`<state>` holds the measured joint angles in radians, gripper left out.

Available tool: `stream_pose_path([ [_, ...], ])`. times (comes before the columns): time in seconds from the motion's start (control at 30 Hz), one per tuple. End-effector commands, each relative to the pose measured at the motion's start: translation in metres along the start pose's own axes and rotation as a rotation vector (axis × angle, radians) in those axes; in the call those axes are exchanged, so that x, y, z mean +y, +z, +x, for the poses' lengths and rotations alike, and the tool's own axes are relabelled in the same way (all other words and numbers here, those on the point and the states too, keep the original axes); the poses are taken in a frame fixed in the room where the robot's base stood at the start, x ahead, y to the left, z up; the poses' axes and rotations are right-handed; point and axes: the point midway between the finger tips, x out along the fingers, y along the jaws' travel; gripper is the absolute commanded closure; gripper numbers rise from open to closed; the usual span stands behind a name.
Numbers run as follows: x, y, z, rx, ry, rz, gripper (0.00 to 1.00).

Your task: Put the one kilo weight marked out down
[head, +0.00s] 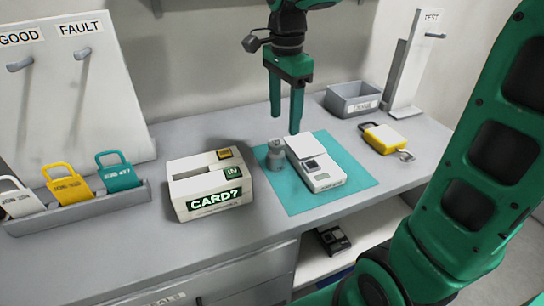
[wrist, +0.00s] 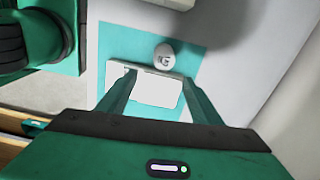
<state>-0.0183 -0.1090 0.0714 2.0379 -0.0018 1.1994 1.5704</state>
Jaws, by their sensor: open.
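A small grey knobbed weight (head: 274,154) stands upright on the teal mat (head: 300,200), close against the left side of a white boxy device (head: 318,165). In the wrist view the weight's round top (wrist: 164,57) carries a dark mark that I cannot read for certain. The white device also shows there (wrist: 155,90), between the fingers. My gripper (head: 285,124) is open and empty, pointing down above the weight and the device, apart from both. No word "out" is legible on the weight.
A white "CARD?" box (head: 210,185) stands left of the mat. A rack of colored tags (head: 80,205) is at far left. A yellow-and-white padlock-like item (head: 385,139), a grey bin (head: 352,99) and a "TEST" stand (head: 408,75) are at right. The mat's front is clear.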

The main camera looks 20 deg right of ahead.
Motion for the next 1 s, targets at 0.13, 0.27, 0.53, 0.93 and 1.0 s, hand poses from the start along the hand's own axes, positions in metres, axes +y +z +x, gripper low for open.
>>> stream_pose_path([
  [0.13,-0.012,0.017,-0.002,-0.005,0.002,0.059,0.41],
  [0.27,-0.014,0.021,0.010,-0.006,0.003,0.074,0.41],
  [0.53,-0.013,0.020,0.046,-0.006,0.003,0.073,0.41],
  [0.93,-0.006,0.019,0.085,-0.006,0.004,0.072,0.41],
  [1.0,-0.007,0.019,0.093,-0.006,0.003,0.072,0.41],
])
